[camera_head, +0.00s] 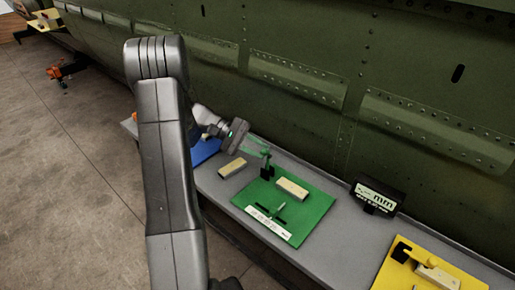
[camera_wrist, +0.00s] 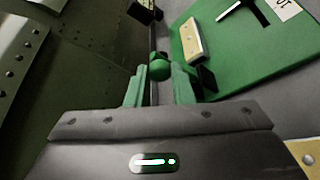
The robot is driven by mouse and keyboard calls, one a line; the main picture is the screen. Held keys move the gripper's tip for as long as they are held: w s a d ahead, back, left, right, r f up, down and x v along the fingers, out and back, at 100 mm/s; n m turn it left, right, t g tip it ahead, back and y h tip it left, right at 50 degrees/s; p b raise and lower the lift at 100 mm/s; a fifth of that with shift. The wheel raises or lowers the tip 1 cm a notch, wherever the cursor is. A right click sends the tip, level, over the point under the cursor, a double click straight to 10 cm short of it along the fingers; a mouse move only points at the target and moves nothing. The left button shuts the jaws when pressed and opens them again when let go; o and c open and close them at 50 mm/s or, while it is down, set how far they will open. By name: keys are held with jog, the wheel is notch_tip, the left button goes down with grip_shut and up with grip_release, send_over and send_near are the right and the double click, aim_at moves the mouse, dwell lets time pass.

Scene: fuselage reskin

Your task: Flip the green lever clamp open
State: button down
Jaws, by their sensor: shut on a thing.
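The green board (camera_head: 312,222) lies on the grey bench and carries the green lever clamp (camera_head: 266,170), whose dark base stands near the board's back edge. In the wrist view, the clamp's lever ends in a round green knob (camera_wrist: 159,70). My gripper (camera_head: 264,149) reaches in from the left above the clamp. In the wrist view, my gripper (camera_wrist: 160,78) has its green fingers on both sides of the knob, shut on it. A beige block (camera_head: 292,188) lies on the board beside the clamp; it also shows in the wrist view (camera_wrist: 192,42). The clamp's lower part is mostly hidden in the wrist view.
A black T-shaped piece (camera_head: 279,212) and a white label (camera_head: 267,222) are at the board's front. Another beige block (camera_head: 232,167) lies to the left. A black display (camera_head: 376,198) and a yellow board (camera_head: 398,279) are to the right. The green fuselage wall (camera_head: 300,75) rises behind the bench.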

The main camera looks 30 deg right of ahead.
jog(key=c, duration=1.3)
grip_release()
jog(key=b+v, duration=0.1)
jog(key=v, duration=1.2)
jog(key=shift+w+a+b, duration=0.2)
jog(key=shift+w+b, duration=0.15)
jog(key=shift+w, duration=0.05)
jog(key=shift+s, duration=0.1)
jog(key=p+x, duration=0.1)
jog(key=x, duration=1.2)
jog(key=shift+s+d+p, duration=0.2)
jog(key=shift+s+p, duration=0.1)
jog(key=shift+p, duration=0.05)
jog(key=shift+w, duration=0.1)
